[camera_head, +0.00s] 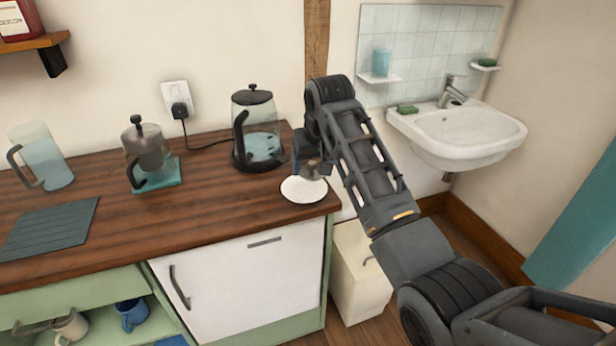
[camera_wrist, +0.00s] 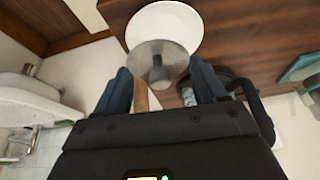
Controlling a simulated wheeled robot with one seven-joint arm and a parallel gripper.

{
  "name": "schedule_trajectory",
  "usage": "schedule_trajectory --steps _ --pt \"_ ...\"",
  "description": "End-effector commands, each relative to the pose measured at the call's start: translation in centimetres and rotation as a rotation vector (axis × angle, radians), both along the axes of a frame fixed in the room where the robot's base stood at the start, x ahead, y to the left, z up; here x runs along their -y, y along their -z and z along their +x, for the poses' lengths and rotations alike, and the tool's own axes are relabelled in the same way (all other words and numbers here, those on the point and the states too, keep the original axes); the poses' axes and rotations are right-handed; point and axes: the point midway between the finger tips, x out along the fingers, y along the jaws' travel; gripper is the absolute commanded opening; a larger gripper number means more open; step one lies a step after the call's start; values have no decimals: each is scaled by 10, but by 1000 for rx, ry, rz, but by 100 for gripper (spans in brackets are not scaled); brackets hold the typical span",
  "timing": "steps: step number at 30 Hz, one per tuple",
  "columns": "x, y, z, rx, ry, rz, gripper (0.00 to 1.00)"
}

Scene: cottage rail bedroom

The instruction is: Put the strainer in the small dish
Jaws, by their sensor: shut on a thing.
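The small dish is a round white dish (camera_head: 301,192) near the worktop's right front corner; it also shows at the top of the wrist view (camera_wrist: 166,22). The strainer (camera_wrist: 162,62) is a round grey metal piece with a dark knob-like part, overlapping the dish's near edge in the wrist view. My gripper (camera_head: 307,157) is shut on the strainer, which shows small below the fingers in the head view (camera_head: 314,170). It is at the dish's back edge. I cannot tell whether the strainer touches the dish. The exact grip contact is hidden.
A glass kettle (camera_head: 262,135) stands just behind and left of the dish.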

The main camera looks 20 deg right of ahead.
Motion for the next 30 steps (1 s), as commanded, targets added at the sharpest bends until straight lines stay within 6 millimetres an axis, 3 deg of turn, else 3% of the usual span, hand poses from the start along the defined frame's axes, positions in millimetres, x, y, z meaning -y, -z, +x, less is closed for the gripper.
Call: schedule_trajectory --steps 5,14,30 --pt "-7 8 5 -1 0 0 37" --pt "-7 43 4 -1 1 0 37" --pt "-7 52 4 1 0 0 37"
